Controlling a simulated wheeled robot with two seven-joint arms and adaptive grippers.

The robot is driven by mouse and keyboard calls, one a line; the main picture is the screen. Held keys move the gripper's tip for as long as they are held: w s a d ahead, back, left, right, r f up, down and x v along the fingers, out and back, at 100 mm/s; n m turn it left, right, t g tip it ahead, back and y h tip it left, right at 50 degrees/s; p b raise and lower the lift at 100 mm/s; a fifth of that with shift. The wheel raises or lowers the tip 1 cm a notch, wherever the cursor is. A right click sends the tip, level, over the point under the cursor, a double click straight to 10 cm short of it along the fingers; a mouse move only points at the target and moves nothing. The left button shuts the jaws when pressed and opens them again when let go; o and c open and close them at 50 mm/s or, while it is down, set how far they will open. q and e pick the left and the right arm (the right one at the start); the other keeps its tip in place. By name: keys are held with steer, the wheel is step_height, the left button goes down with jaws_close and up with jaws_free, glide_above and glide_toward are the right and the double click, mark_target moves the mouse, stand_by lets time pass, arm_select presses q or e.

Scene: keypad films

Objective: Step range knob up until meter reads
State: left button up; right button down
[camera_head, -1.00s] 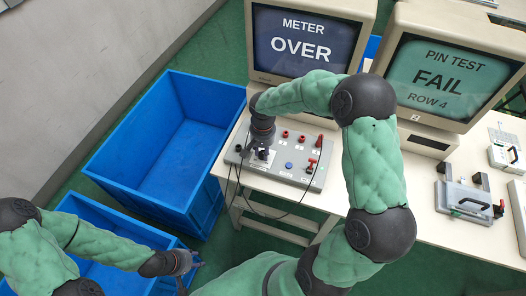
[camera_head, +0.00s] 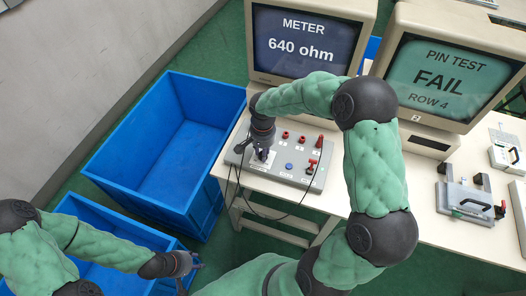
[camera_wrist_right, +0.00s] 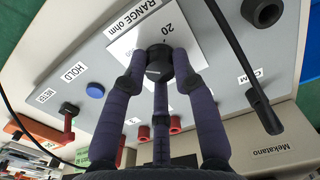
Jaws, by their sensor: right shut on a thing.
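The meter screen (camera_head: 303,37) at the back reads "METER 640 ohm". The grey test panel (camera_head: 288,172) sits on the table in front of it. The black range knob (camera_wrist_right: 159,58) is on a white plate marked "RANGE ohm", with "20" legible beside it in the right wrist view. My right gripper (camera_wrist_right: 160,72) comes down from above with its fingers shut around the knob. In the head view this gripper (camera_head: 262,154) hides most of the knob. My left gripper (camera_head: 195,264) hangs at the lower left, away from the panel; its finger gap is too small to judge.
The panel also has a blue HOLD button (camera_wrist_right: 95,90), red sockets (camera_wrist_right: 175,124), a red-handled switch (camera_head: 311,165) and black cables. A second monitor (camera_head: 449,75) reads "PIN TEST FAIL ROW 4". A blue crate (camera_head: 205,200) stands left of the table.

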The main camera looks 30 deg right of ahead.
steer(key=c, duration=1)
jaws_free()
steer(key=shift+f, duration=0.1)
step_height(320, 180, up, 12)
steer(key=shift+r, duration=0.1)
